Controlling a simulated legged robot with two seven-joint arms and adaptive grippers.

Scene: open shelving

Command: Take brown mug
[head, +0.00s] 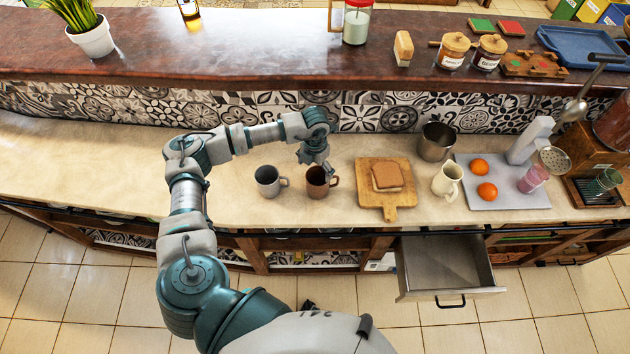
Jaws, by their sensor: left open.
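The brown mug (316,188) stands upright on the beige counter, its handle to the right. My left gripper (327,172) is just above the mug's rim, at its right side near the handle. It is small in view and reads as open, with nothing seen held in it. I cannot tell whether a finger touches the mug. My right gripper is not in view.
A grey mug (267,187) stands close on the left. A wooden board (402,212) with bread is close on the right, then a cream jug (446,184) and a metal pot (437,148). A drawer (446,270) stands open below the counter (90,170), whose left part is clear.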

